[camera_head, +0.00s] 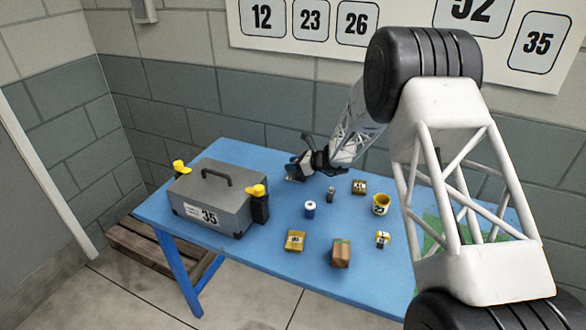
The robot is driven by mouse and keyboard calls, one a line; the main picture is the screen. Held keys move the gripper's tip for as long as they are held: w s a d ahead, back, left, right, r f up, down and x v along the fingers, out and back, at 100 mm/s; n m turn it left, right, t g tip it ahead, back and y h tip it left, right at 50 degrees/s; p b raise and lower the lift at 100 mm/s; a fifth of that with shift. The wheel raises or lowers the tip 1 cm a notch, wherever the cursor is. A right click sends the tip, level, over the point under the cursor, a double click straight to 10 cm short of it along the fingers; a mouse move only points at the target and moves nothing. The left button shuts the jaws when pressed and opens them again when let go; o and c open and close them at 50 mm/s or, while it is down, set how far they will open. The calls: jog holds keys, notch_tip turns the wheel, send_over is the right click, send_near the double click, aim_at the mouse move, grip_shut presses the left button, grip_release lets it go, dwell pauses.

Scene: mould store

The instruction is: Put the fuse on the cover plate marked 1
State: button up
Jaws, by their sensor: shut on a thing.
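My gripper (294,176) is low over the back of the blue table, beyond the grey case. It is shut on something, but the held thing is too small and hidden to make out. Small yellow-brown blocks with pale labels lie at the back (359,187), at the front (295,241) and at the right (383,239); their marks are too small to read, so I cannot tell which is the cover plate marked 1. A small dark upright piece (330,195) and a blue-and-white cylinder (310,210) stand mid-table. I cannot tell whether either is a fuse.
A grey case (210,198) marked 35, with a handle and yellow-topped dark posts, fills the table's left. A yellow cup (381,204) and a brown box (341,253) stand at the right. My arm covers the right end. Bare blue table (262,240) lies between.

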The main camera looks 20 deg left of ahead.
jog(key=shift+f, duration=0.75)
jog(key=shift+f, duration=0.1)
jog(key=o, duration=0.9)
jog(key=v, duration=1.2)
